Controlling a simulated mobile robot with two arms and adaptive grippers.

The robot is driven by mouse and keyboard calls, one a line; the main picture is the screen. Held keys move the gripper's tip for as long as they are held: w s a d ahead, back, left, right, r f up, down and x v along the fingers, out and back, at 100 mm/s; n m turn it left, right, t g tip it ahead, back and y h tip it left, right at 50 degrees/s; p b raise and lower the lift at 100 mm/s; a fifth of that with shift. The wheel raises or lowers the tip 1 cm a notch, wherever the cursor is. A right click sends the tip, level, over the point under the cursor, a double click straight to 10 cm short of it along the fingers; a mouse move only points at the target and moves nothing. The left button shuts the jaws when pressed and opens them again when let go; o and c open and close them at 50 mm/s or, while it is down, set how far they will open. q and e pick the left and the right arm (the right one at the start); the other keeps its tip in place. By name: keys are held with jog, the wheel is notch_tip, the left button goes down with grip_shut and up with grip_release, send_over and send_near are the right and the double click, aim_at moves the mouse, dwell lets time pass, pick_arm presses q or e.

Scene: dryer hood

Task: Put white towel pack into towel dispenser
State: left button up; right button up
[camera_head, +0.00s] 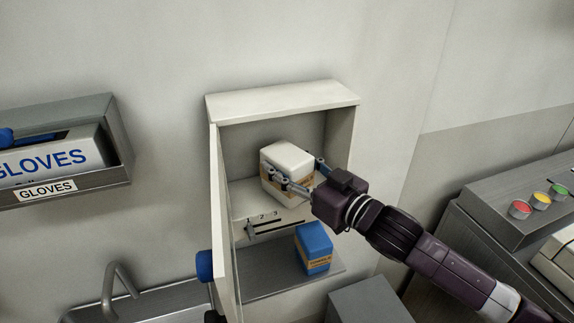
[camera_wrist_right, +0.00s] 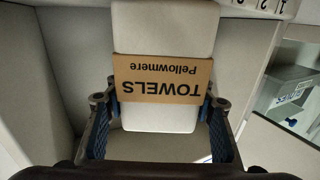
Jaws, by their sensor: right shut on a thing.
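The white towel pack (camera_head: 287,158) is inside the upper part of the open towel dispenser (camera_head: 283,98), tilted. My right gripper (camera_head: 297,176) reaches in from the right and is shut on it, one finger on each side. In the right wrist view the pack (camera_wrist_right: 161,27) shows a tan band reading "TOWELS Pellowmere", upside down, between the gripper's blue-padded fingers (camera_wrist_right: 160,107). Whether the pack touches the back wall or the shelf below is unclear. My left gripper is not visible.
The dispenser's door (camera_head: 222,225) stands open at the left. A ledge marked 1 2 3 (camera_head: 268,221) runs below the pack. A blue pack (camera_head: 313,248) stands on the lower shelf (camera_head: 275,284). A gloves box (camera_head: 60,158) hangs at left; a faucet (camera_head: 118,285) is below.

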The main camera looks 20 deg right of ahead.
aim_at(302, 176)
jog(key=shift+s, duration=0.25)
jog(key=o, duration=1)
jog(key=shift+s, duration=0.15)
jog(key=o, duration=0.3)
jog(key=shift+f, duration=0.1)
jog(key=shift+w, duration=0.2)
jog(key=shift+r, duration=0.2)
jog(key=shift+s, duration=0.3)
jog(key=b+v, duration=0.4)
jog(key=v, duration=0.4)
jog(key=shift+s+d+f, duration=0.1)
jog(key=shift+s+f, duration=0.05)
jog(key=shift+s+d+r+p, duration=0.3)
jog(key=shift+s+p, duration=0.2)
jog(key=shift+p, duration=0.35)
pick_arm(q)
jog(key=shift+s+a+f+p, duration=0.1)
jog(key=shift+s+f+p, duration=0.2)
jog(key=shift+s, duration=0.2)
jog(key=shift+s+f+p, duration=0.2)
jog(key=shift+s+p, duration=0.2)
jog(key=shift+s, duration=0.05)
pick_arm(e)
jog(key=shift+v, duration=1.05)
